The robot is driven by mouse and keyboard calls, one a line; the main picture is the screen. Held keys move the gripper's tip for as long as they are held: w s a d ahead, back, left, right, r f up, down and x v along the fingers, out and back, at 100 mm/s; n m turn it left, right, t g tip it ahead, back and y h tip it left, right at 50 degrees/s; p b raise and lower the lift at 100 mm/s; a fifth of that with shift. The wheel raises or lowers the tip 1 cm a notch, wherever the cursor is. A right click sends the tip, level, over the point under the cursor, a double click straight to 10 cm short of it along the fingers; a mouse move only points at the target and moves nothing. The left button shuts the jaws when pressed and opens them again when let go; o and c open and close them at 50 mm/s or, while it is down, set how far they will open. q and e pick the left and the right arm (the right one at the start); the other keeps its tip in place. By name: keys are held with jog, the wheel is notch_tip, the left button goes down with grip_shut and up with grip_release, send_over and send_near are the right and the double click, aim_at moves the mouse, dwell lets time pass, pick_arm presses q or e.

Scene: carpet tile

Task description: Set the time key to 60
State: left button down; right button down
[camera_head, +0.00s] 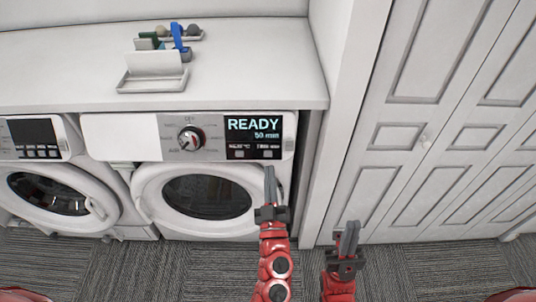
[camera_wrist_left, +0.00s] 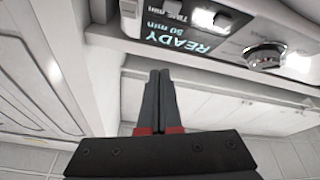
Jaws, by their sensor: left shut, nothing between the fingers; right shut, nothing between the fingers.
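The washer's panel has a lit display (camera_head: 252,128) reading READY and 50 min; it also shows upside down in the left wrist view (camera_wrist_left: 172,38). Two small keys sit under it. The time key (camera_head: 268,154) is the right one in the head view; in the left wrist view it is at the top edge (camera_wrist_left: 170,4). My left gripper (camera_head: 269,170) is shut and empty, its tips just below the time key in the head view. In the left wrist view the tips (camera_wrist_left: 160,75) appear apart from the keys. My right gripper (camera_head: 349,232) is shut and empty, low beside the closet doors.
A round dial (camera_head: 190,138) sits left of the display, above the washer door (camera_head: 207,196). A second machine (camera_head: 50,195) stands at the left. The countertop (camera_head: 255,70) above holds a tray with small items. Panelled closet doors (camera_head: 435,120) are at the right.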

aim_at(268, 154)
pick_arm(q)
jog(key=m, duration=1.2)
jog(key=shift+s+a+r, duration=0.25)
jog(key=shift+s+a, duration=0.1)
jog(key=shift+s, duration=0.05)
jog(key=w+f+b, duration=0.4)
jog(key=w+b, duration=0.2)
jog(key=w, duration=0.2)
dwell(1.5)
jog(key=shift+w+f, duration=0.15)
jog(key=shift+w, duration=0.15)
